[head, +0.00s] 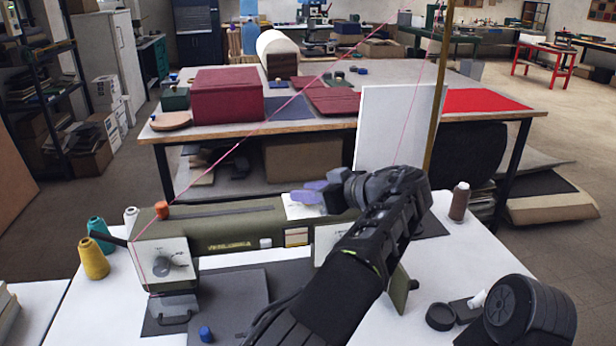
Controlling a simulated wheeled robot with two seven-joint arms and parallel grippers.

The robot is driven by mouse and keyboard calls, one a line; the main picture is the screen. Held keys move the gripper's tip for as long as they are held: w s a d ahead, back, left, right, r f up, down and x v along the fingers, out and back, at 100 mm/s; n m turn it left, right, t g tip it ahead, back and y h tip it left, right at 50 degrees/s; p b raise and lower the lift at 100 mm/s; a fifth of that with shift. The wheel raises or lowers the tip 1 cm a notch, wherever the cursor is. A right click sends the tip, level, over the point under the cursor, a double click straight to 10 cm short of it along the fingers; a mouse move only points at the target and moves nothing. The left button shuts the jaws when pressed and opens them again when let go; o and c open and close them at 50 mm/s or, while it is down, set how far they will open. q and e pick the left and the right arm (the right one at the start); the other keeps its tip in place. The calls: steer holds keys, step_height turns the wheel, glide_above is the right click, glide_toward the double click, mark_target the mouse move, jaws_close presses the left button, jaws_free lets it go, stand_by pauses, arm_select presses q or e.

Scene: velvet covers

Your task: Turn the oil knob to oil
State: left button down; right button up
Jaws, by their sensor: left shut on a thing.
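The olive-green sewing machine (222,230) lies across the white table in front of me. A white plate (295,211) sits on its top, right of the middle. My left gripper (314,193) reaches over the machine from the front, with its purple-grey fingertips at this plate. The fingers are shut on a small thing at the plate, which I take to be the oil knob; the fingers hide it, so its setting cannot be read. An orange knob or cap (161,209) stands on the machine's left end. My right gripper is not in view.
A blue spool (206,334) and a black round cap (440,316) lie in front. A brass post (438,90) rises behind.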

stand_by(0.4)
arm_select(q)
steer(key=c, duration=1.1)
jaws_free()
steer(key=p+v, duration=0.2)
steer(key=v, duration=0.1)
steer(key=p+v, duration=0.3)
steer(key=v, duration=0.1)
steer(key=shift+w+r, duration=0.1)
steer(key=shift+r, duration=0.15)
steer(key=shift+s+d, duration=0.25)
steer(key=shift+d, duration=0.05)
steer(key=shift+f, duration=0.1)
